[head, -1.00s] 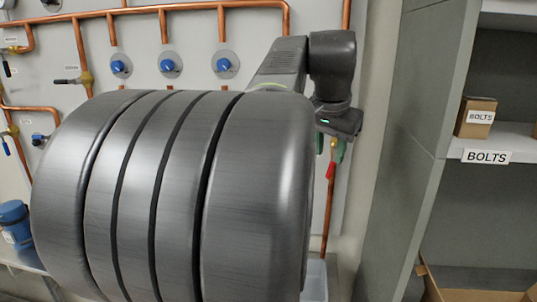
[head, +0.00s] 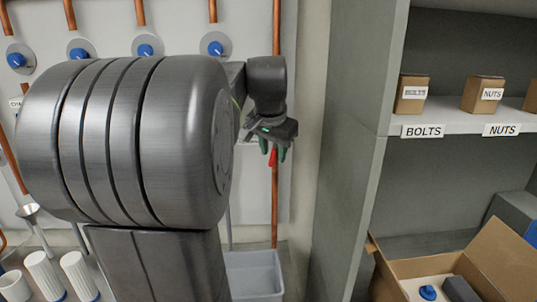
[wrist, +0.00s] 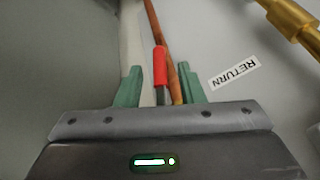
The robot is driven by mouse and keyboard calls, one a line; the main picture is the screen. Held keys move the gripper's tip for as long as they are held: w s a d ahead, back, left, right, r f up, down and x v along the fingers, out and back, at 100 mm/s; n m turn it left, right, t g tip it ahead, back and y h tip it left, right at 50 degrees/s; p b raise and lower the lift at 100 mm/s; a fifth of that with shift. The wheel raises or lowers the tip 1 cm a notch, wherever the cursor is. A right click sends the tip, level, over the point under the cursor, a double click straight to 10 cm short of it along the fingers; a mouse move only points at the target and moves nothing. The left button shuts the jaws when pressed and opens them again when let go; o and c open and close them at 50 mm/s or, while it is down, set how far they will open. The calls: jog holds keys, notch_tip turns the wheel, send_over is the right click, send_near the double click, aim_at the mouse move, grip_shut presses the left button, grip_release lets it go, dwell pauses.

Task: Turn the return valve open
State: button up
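The return valve's red handle (wrist: 160,68) stands upright along the copper pipe (wrist: 166,30) in the wrist view, beside the RETURN label (wrist: 233,73). In the head view the red handle (head: 272,158) shows just below my gripper (head: 273,150). In the wrist view the green fingertips of my gripper (wrist: 160,88) are apart, with the handle's lower end showing between them. I cannot tell whether either finger touches it. The valve's brass body is hidden behind my arm and gripper in the head view.
A row of blue knobs (head: 145,47) runs along the panel. A grey bin (head: 253,273) stands below the pipe. A shelf (head: 460,122) with BOLTS and NUTS boxes is at the right, with an open carton (head: 490,262) below.

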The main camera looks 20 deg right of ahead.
jog(key=shift+x, duration=1)
jog(key=shift+c, duration=0.2)
grip_shut()
